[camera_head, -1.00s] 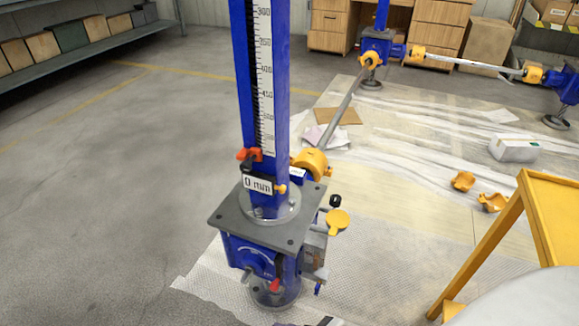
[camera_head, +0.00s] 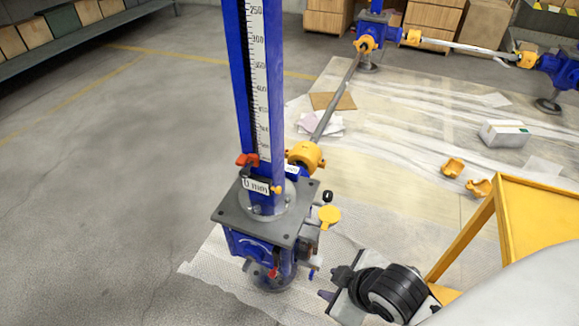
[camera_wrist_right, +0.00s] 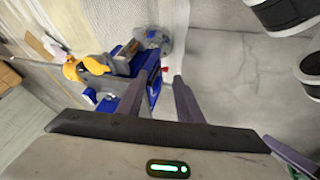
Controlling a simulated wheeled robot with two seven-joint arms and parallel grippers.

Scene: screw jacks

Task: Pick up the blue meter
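The blue meter (camera_head: 236,70) is a tall blue upright column with a white numbered scale and a "0 mm" label near its bottom. It stands on the grey plate (camera_head: 228,212) of a blue screw jack (camera_head: 242,246). Its top is cut off by the frame. My right gripper (camera_head: 332,284) is low, to the right of the jack's base and apart from it. Its fingers are spread with nothing between them. In the right wrist view, the two fingers (camera_wrist_right: 158,100) are apart, with blue parts of the jack (camera_wrist_right: 142,62) beyond them. My left gripper is out of view.
An orange coupling (camera_head: 305,157) and a grey shaft (camera_head: 338,95) lead back from the jack. A yellow-topped stand (camera_head: 535,215) is at the right. A white box (camera_head: 505,134) and yellow parts (camera_head: 453,167) lie on the floor. The floor at left is clear.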

